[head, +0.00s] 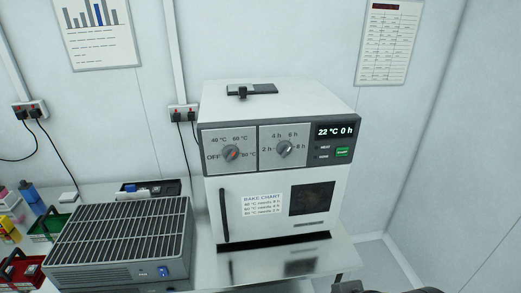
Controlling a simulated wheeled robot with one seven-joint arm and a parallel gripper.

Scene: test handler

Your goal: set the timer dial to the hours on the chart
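The white bake oven (268,190) stands on a bench in the head view. Its timer dial (285,149) is a grey knob on the right panel, marked 2 h, 4 h, 6 h and 8 h; its exact pointing is too small to tell. The temperature dial (231,153) has an orange mark and sits left of it, among OFF, 40, 60 and 80 °C. The display (335,131) reads 22 °C 0 h. The bake chart (262,205) on the door lists temperatures and hours in small, blurred print. Dark parts (346,287) at the bottom edge may be my gripper, apart from the dials.
A green start button (342,152) is under the display. The oven door has a dark vertical handle (224,215). A grey vented box (125,240) stands left of the oven, with small bins beyond it. Wall charts hang behind. The space before the dials looks clear.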

